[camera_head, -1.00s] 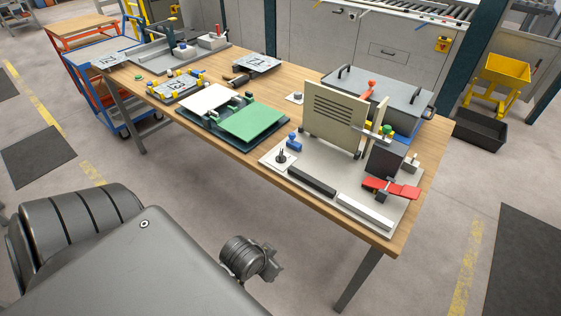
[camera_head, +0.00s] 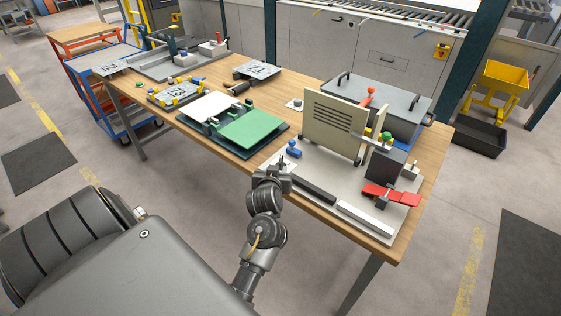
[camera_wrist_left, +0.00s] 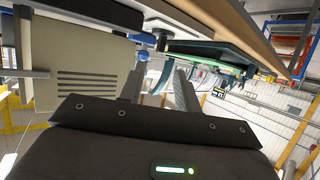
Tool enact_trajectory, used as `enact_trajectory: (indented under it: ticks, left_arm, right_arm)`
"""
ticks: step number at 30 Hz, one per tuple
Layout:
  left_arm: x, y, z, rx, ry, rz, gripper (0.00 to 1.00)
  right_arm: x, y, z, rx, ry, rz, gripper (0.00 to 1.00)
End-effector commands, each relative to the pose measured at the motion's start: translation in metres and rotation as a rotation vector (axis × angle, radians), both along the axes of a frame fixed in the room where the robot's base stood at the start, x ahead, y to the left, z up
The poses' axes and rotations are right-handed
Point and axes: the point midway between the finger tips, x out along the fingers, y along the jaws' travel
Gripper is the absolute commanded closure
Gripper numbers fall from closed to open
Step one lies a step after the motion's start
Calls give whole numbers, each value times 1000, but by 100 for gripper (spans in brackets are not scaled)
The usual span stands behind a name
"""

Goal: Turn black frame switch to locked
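The black frame switch (camera_head: 282,159) is a small dark knob on a pale square plate, at the near left corner of the light grey fixture base (camera_head: 330,178). My left gripper (camera_head: 274,169) is right at the switch in the head view and hides part of it. In the left wrist view the two fingers of the gripper (camera_wrist_left: 160,78) are apart with nothing between them. The dark switch (camera_wrist_left: 162,40) shows just beyond the fingertips. I cannot tell whether they touch it or which way it is turned. My right gripper is out of view.
A blue clamp (camera_head: 293,149) stands close behind the switch. The upright beige panel (camera_head: 334,124), a black bar (camera_head: 314,190) and a red-handled clamp (camera_head: 390,194) share the base. A green plate (camera_head: 251,128) lies to the left on the wooden table.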

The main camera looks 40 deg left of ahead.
Motion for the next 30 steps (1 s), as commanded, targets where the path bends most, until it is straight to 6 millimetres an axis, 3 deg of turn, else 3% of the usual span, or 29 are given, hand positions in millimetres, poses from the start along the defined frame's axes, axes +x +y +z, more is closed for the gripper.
enact_trajectory:
  ticks: [13, 27, 30]
  left_arm:
    - [61, 37, -29, 1, 1, -3, 67]
    - [72, 43, -35, 0, 1, -2, 67]
    - [72, 43, -35, -1, 1, -3, 79]
  right_arm:
    - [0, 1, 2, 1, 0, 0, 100]
    - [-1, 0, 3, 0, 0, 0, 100]
    - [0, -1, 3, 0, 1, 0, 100]
